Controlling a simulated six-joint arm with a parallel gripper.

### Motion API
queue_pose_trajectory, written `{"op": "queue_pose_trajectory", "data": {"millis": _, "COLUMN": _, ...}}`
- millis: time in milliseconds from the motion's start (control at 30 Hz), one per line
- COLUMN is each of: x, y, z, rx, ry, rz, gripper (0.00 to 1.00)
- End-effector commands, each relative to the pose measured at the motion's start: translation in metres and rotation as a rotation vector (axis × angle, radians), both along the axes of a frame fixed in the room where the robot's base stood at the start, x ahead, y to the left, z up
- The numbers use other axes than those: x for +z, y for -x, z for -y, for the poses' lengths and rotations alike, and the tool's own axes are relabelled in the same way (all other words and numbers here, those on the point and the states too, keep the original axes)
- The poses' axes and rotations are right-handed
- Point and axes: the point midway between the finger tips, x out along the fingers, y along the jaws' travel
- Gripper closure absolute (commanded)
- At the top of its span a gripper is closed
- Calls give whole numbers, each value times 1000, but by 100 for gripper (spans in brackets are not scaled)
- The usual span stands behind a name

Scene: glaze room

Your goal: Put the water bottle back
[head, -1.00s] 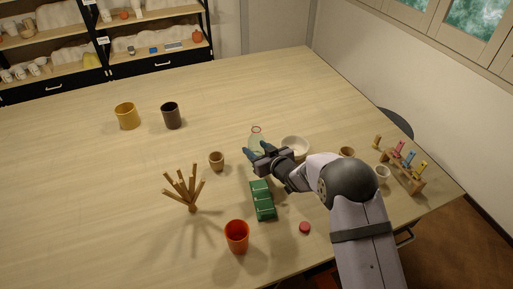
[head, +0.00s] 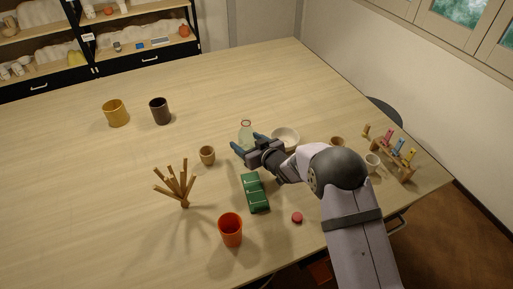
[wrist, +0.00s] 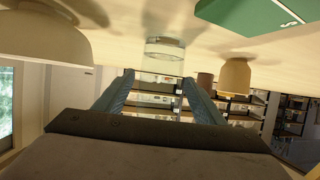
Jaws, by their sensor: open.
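The clear, pale green water bottle (head: 245,133) stands upright on the table, with a reddish ring at its mouth. My gripper (head: 248,141) is open and reaches toward it from the near right, with the blue fingers spread on the near side of the bottle. In the wrist view, which is upside down, the bottle (wrist: 165,52) shows between and beyond the fingertips of my gripper (wrist: 157,82). Nothing is held. I cannot tell whether a finger touches the glass. The fingers hide part of the bottle in the head view.
A white bowl (head: 286,137) stands close right of the bottle, and a small tan cup (head: 207,155) to its left. The table behind the bottle is clear.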

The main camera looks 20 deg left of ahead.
Motion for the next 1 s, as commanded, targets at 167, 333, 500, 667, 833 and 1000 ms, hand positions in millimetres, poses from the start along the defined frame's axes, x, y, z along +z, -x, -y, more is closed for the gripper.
{"op": "queue_pose_trajectory", "data": {"millis": 167, "x": 4, "y": 7, "z": 10, "rx": -1, "ry": -1, "rz": 0, "gripper": 36}}
{"op": "queue_pose_trajectory", "data": {"millis": 333, "x": 12, "y": 19, "z": 27, "rx": -2, "ry": -1, "rz": 0, "gripper": 36}}
{"op": "queue_pose_trajectory", "data": {"millis": 500, "x": 22, "y": 35, "z": 47, "rx": -2, "ry": 0, "rz": 1, "gripper": 36}}
{"op": "queue_pose_trajectory", "data": {"millis": 667, "x": 32, "y": 48, "z": 64, "rx": -2, "ry": -1, "rz": 2, "gripper": 36}}
{"op": "queue_pose_trajectory", "data": {"millis": 833, "x": 40, "y": 58, "z": 78, "rx": -2, "ry": 0, "rz": 1, "gripper": 36}}
{"op": "queue_pose_trajectory", "data": {"millis": 1000, "x": 44, "y": 65, "z": 86, "rx": -1, "ry": 0, "rz": 0, "gripper": 36}}
